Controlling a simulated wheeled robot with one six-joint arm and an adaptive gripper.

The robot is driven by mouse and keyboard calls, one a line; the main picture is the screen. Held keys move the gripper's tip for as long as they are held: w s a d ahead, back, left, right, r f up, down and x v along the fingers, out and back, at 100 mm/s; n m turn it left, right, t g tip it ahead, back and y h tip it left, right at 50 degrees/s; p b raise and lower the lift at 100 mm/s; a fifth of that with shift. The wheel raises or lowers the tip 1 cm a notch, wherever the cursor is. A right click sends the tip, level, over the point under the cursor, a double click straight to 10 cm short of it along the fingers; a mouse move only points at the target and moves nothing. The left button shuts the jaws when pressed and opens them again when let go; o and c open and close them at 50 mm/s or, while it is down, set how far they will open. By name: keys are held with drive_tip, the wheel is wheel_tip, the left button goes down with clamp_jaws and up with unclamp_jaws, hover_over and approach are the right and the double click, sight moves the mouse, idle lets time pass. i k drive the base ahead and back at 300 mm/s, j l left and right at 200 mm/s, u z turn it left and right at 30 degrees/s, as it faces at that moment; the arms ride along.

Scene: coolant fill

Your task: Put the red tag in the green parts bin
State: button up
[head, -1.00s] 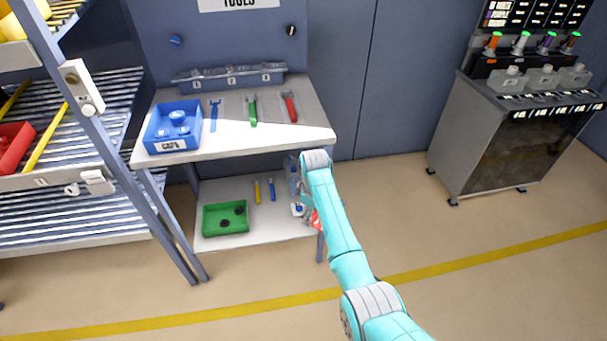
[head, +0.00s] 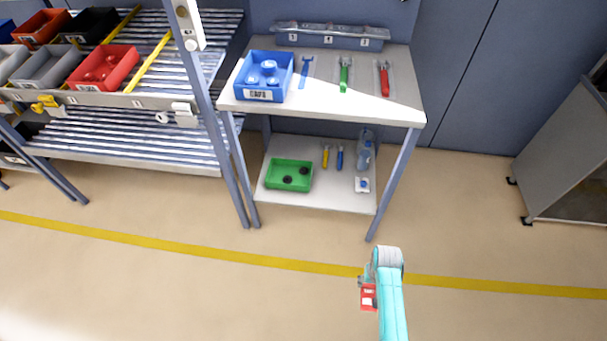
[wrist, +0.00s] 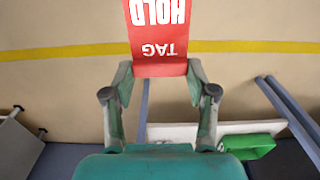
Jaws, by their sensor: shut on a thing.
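The red tag (head: 369,297) is held in my gripper (head: 366,281), out over the open floor in front of the workbench. In the wrist view the tag (wrist: 158,40) shows "HOLD" and "TAG" in white, upside down, and my gripper (wrist: 160,82) is shut on its near end. The green parts bin (head: 289,175) sits on the bench's lower shelf, toward the left, with a couple of dark round parts inside. It is beyond and to the left of my gripper in the head view. Part of the bin (wrist: 250,142) also shows at lower right in the wrist view.
The lower shelf (head: 330,200) also holds yellow and blue tools, a clear bottle (head: 365,150) and a small white item (head: 362,185). Bench legs (head: 392,185) flank the shelf, and the worktop (head: 330,105) overhangs it. A roller rack (head: 130,140) stands at left. The floor in front is clear.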

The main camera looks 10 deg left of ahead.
sight(278, 177)
drive_tip(key=i+j, duration=0.25)
drive_tip(key=i, duration=0.2)
drive_tip(key=i+j+u, duration=0.15)
drive_tip(key=i+j, duration=0.15)
drive_tip(key=i, duration=0.15)
drive_tip(key=i+j, duration=0.2)
drive_tip(key=i, duration=0.3)
drive_tip(key=i+j+u, duration=0.15)
drive_tip(key=i, duration=0.3)
drive_tip(key=i+j, duration=0.2)
drive_tip(key=i, duration=0.25)
